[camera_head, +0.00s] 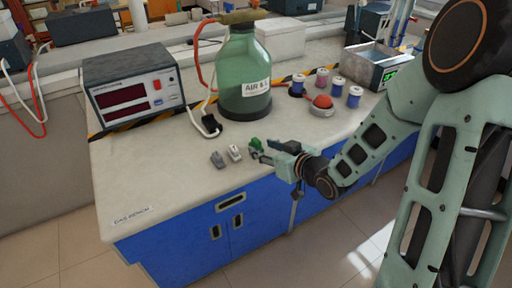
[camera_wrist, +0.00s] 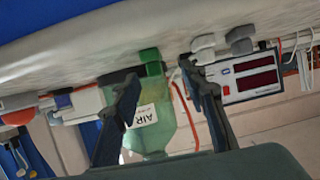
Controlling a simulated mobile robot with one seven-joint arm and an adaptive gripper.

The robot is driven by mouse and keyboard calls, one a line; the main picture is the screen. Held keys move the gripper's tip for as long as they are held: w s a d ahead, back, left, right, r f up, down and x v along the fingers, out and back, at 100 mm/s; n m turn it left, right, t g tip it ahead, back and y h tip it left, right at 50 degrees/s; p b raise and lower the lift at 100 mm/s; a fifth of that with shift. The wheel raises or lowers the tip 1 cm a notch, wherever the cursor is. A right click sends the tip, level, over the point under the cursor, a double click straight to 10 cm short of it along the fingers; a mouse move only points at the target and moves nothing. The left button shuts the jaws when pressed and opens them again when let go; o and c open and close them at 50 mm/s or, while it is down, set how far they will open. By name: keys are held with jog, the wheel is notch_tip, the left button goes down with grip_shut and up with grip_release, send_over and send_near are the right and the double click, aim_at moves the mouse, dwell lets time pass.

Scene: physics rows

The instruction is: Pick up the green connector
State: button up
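The green connector (camera_head: 255,144) lies on the bench top, at the right end of a short row of connectors. In the wrist view, which is upside down, the green connector (camera_wrist: 150,55) shows ahead of my fingertips, nearer the left finger. My gripper (camera_head: 260,154) is at the bench's front edge, close to the green connector. In the wrist view my gripper (camera_wrist: 163,78) has its two fingers spread apart with nothing held. I cannot tell whether a finger touches the connector.
A white connector (camera_head: 235,152) and a grey connector (camera_head: 217,159) lie left of the green one. A large green air bottle (camera_head: 244,75) stands behind. A meter box (camera_head: 130,88) is at the back left. A red button (camera_head: 322,103) and several spools sit right.

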aim_at(259, 144)
jog(key=x, duration=0.2)
jog(key=b+x, duration=0.1)
jog(key=x, duration=0.2)
jog(key=shift+w+d+f, duration=0.1)
jog(key=shift+w+d, duration=0.05)
jog(key=shift+w, duration=0.35)
jog(key=shift+c, duration=0.3)
jog(key=c, duration=1)
